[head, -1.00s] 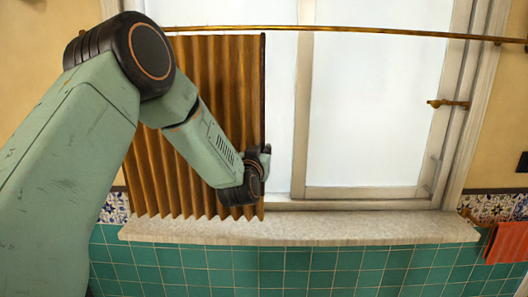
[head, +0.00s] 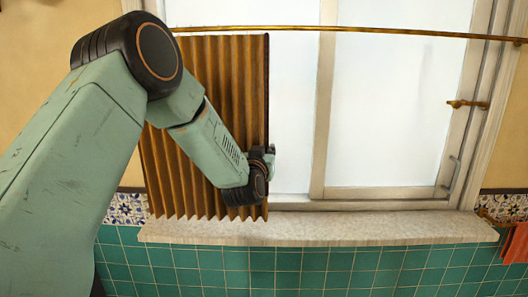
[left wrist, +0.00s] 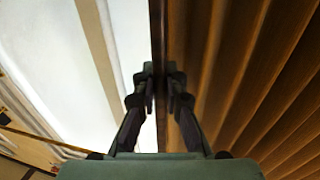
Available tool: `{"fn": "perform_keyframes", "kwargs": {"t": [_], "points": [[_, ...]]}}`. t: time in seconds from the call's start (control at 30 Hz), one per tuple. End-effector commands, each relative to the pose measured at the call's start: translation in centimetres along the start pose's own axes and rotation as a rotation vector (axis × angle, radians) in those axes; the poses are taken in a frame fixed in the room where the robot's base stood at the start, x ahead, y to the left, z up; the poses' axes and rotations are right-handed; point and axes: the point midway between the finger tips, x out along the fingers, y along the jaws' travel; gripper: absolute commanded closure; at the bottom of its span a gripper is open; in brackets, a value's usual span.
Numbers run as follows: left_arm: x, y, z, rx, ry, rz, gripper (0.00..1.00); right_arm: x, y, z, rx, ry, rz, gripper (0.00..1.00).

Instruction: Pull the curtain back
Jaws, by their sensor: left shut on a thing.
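The brown pleated curtain (head: 225,105) hangs from a brass rod (head: 350,31) over the left part of the window. Its straight right edge hangs upright. My left gripper (head: 270,162) is at the lower part of this edge, a little above the sill. In the left wrist view the fingers of my left gripper (left wrist: 160,90) are shut on the dark edge strip of the curtain (left wrist: 225,65), with pleats to the right and bright glass to the left. My left arm hides part of the curtain's left side. My right gripper is not in view.
The window (head: 395,110) is uncovered right of the curtain, with a brass handle (head: 467,104) on its right frame. A pale stone sill (head: 350,229) runs below, above green tiles (head: 330,266). A red towel (head: 516,244) hangs at the lower right.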

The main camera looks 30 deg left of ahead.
Motion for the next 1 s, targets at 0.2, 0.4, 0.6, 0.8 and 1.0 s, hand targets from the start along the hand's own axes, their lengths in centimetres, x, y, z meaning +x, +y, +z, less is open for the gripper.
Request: {"fn": "perform_keyframes", "kwargs": {"t": [0.2,0.4,0.6,0.8,1.0], "points": [[0.0,0.1,-0.1,0.005,0.003,0.002,0.87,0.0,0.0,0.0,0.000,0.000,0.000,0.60],[0.0,0.0,-0.1,0.004,0.002,0.001,0.79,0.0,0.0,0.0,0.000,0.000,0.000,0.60],[-0.1,-0.1,-0.1,0.003,0.001,0.001,0.79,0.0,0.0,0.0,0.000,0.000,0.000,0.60],[-1.9,-0.3,0.0,0.001,-0.001,0.000,0.79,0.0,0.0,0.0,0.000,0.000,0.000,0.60],[-5.3,-0.1,-0.1,0.001,-0.001,0.002,0.79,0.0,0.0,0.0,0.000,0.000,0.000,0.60]]}}
